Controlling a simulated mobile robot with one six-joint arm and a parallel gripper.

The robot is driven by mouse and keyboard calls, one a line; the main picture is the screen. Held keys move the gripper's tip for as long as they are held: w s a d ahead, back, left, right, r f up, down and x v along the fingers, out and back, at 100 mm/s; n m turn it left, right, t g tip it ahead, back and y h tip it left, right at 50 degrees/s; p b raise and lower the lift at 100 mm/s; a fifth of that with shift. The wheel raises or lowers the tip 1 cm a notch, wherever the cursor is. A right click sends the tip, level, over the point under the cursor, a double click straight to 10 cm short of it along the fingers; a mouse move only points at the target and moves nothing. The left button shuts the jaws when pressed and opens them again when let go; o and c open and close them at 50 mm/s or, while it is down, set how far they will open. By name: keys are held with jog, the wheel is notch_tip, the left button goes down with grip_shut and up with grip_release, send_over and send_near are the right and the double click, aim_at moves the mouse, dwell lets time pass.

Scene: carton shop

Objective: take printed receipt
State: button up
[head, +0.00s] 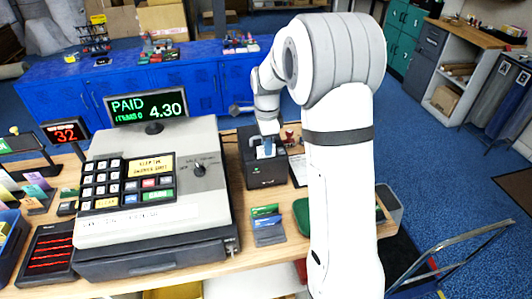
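A black box-shaped printer (266,176) stands on the wooden counter, right of the cash register (150,195). My arm reaches over the counter from the right front, and my gripper (267,143) points down at the top of the printer. The fingers are small and partly hidden, so I cannot tell whether they are open or shut. A small pale-blue patch shows between the gripper and the printer top; I cannot tell whether it is the receipt. The register's display (147,107) reads PAID and 4.30 in green.
Small cards (266,225) lie on the counter in front of the printer. A green tray (303,215) sits partly behind my arm. A red-digit sign showing 32 (67,132) stands at left.

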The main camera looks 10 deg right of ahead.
jog(key=shift+f, duration=0.7)
jog(key=shift+c, duration=0.5)
grip_shut()
